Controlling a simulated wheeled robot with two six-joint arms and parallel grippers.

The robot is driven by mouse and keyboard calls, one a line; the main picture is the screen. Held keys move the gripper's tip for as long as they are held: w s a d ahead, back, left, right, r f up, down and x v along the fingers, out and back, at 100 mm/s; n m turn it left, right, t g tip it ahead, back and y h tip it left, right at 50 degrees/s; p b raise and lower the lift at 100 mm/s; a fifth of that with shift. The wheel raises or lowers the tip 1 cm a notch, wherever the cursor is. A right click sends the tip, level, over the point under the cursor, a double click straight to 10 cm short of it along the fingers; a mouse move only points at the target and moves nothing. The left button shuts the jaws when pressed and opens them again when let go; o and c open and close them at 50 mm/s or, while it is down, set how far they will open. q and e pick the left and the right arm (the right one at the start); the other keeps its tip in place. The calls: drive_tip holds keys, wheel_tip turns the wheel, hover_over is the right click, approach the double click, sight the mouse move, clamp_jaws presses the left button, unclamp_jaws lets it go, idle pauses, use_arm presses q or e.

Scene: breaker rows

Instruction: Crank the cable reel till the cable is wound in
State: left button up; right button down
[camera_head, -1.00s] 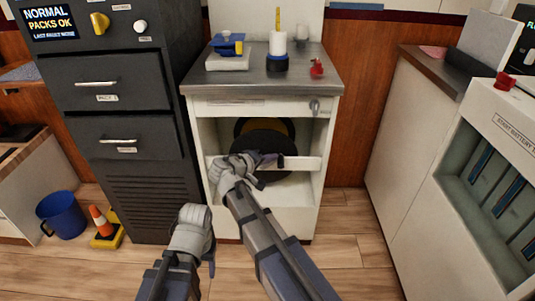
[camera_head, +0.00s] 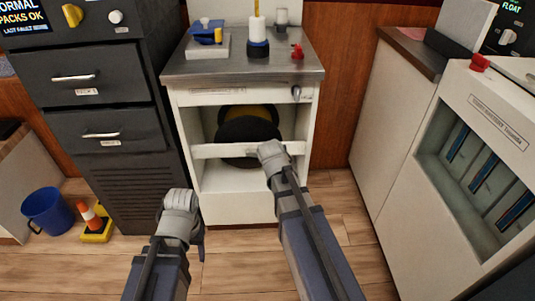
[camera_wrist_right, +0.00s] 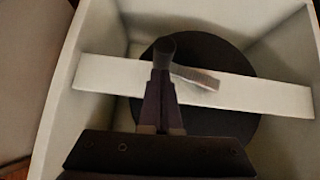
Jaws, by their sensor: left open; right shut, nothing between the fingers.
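The cable reel (camera_head: 247,133) is a dark round disc with a yellow part behind it, inside an open white cabinet (camera_head: 184,135). A white crossbar (camera_head: 217,151) runs across its front; it also shows in the wrist view (camera_wrist_right: 270,94). A short grey piece (camera_wrist_right: 197,77) lies against the bar there, perhaps the crank; I cannot tell. My right gripper (camera_wrist_right: 164,50) is shut and empty, in front of the bar beside that piece. In the head view its fingers are hidden behind its wrist. My left gripper (camera_head: 201,245) is open, low in front of the cabinet. No cable is clearly visible.
The steel top (camera_head: 240,66) holds several small items. Dark drawers (camera_head: 102,134) stand left, with a blue bucket (camera_head: 47,211) and a small orange cone (camera_head: 91,219) on the floor. A white battery unit (camera_head: 451,104) stands right. Floor in front is clear.

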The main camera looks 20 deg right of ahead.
drive_tip(key=shift+d+f+b, duration=0.1)
drive_tip(key=shift+f+b, duration=1.3)
drive_tip(key=shift+f, duration=0.35)
